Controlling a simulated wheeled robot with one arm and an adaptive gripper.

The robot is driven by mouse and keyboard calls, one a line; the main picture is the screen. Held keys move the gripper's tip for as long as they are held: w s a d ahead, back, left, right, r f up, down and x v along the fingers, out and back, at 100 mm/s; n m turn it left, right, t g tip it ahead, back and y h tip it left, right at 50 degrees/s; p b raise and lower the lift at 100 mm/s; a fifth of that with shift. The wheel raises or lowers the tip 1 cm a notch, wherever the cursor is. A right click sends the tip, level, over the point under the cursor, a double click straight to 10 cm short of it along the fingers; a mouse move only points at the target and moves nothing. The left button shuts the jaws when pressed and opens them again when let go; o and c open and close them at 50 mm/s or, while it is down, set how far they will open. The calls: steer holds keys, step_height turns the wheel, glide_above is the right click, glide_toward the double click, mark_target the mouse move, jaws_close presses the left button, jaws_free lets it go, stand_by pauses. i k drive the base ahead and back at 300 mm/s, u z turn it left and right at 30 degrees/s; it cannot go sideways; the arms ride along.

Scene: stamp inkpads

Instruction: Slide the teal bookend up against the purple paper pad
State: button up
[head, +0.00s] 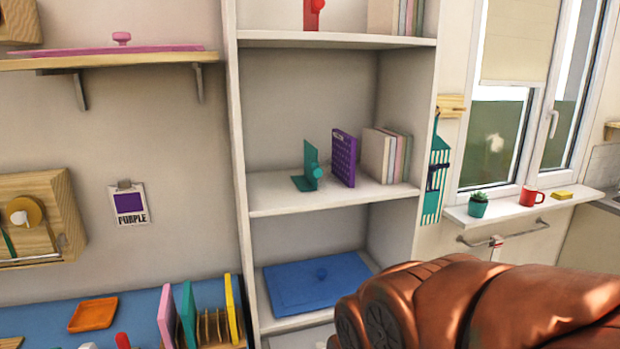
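The teal bookend (311,165) stands upright on the middle shelf of the white bookcase, with a round knob on its face and a flat foot reaching left. The purple paper pad (344,158) stands upright to its right, with a calendar-like grid on its front. A small gap shows between the bookend and the pad. My copper-coloured arm fills the lower right of the head view. My gripper is not in view.
Several books (377,155) stand right of the pad on the middle shelf (275,200). The bookcase's side walls bound the shelf. The shelf is clear at its left front.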

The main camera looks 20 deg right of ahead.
mark_target(308, 181)
steer(key=u, duration=0.05)
steer(key=k, duration=0.5)
steer(key=z, duration=1)
steer(key=i, duration=0.65)
steer(key=u, duration=1.55)
